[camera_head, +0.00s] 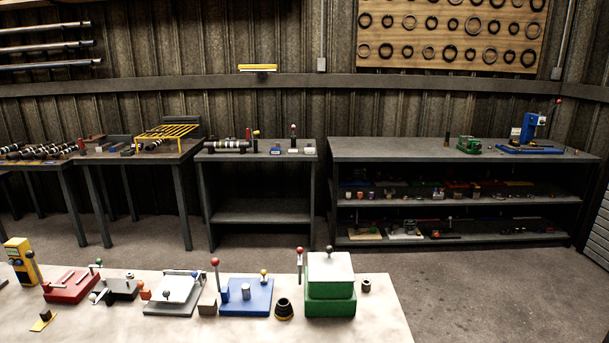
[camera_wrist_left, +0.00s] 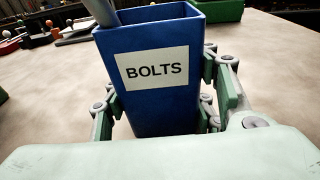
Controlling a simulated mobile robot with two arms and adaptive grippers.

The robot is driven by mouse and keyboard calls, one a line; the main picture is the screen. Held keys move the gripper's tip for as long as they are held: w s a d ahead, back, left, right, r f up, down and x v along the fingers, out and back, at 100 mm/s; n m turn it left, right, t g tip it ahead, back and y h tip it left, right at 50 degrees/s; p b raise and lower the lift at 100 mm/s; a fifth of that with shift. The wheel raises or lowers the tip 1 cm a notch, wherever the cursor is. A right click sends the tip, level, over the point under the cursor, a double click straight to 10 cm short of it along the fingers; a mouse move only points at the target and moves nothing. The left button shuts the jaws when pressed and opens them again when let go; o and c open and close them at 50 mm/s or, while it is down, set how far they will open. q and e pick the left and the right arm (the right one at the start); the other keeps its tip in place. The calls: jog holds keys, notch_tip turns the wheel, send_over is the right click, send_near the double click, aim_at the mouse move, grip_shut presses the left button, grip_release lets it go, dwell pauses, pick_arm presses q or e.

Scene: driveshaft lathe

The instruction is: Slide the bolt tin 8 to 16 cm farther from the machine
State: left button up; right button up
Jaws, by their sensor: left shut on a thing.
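The bolt tin (camera_wrist_left: 150,95) is a blue, open-topped box with a white "BOLTS" label, standing roughly upright in the left wrist view. My left gripper (camera_wrist_left: 165,100) is shut on the bolt tin, one finger at each side. A grey rod-like part (camera_wrist_left: 101,12) shows at the tin's upper left; I cannot tell whether it is inside or behind the tin. The tin's lower end is partly hidden behind my gripper body. Neither the bolt tin nor either gripper shows in the head view. My right gripper is in no view.
The pale bench top (camera_wrist_left: 270,75) is clear right of the tin. A green bin (camera_wrist_left: 220,10) stands behind it. In the head view, the near bench holds a green box-like unit (camera_head: 330,293), a blue fixture (camera_head: 247,297) and a red fixture (camera_head: 70,286). Dark tables stand along the wall.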

pick_arm(q)
jog(key=shift+w+a+p, duration=0.15)
jog(key=shift+w+p, duration=0.4)
jog(key=shift+w, duration=0.75)
jog(key=shift+w+a+p, duration=0.15)
jog(key=shift+w+p, duration=0.35)
jog(key=shift+w, duration=0.75)
jog(key=shift+w+a+p, duration=0.15)
jog(key=shift+w+p, duration=0.2)
jog(key=shift+w, duration=0.95)
jog(key=shift+w+a+p, duration=0.15)
jog(key=shift+w+p, duration=0.15)
jog(key=shift+w, duration=1)
jog(key=o, duration=1.7)
jog(key=shift+o, duration=0.2)
jog(key=shift+s, duration=0.1)
jog(key=shift+s+r+b, duration=0.1)
jog(key=shift+s+b, duration=0.25)
jog(key=shift+s, duration=2.55)
